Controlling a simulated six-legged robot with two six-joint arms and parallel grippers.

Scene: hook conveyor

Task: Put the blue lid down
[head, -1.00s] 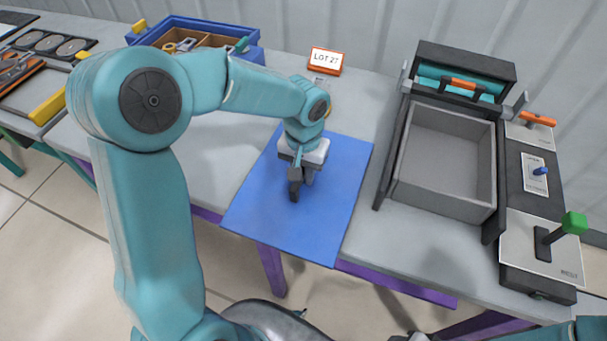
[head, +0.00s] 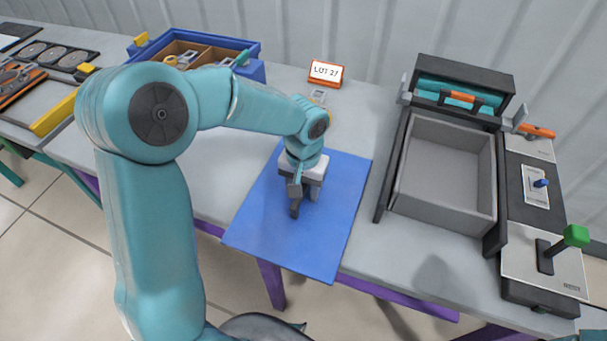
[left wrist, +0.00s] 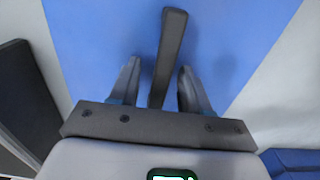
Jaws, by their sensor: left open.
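The blue lid (head: 264,230) is a flat blue panel lying on the table, its near corner reaching the front edge. It fills most of the left wrist view (left wrist: 95,45). A dark bar (left wrist: 170,45), which looks like its handle, stands out between my left fingers. My left gripper (head: 304,195) is low over the lid's middle. Its fingers (left wrist: 158,88) are open, one on each side of the bar, with a gap on both sides. The arm hides part of the lid. My right gripper is not in view.
A grey open box (head: 445,205) in a dark frame stands at the right, with levers (head: 574,236) beside it. A blue bin (head: 254,70) with small parts and a LOT sign (head: 325,72) are at the back. Table between lid and box is clear.

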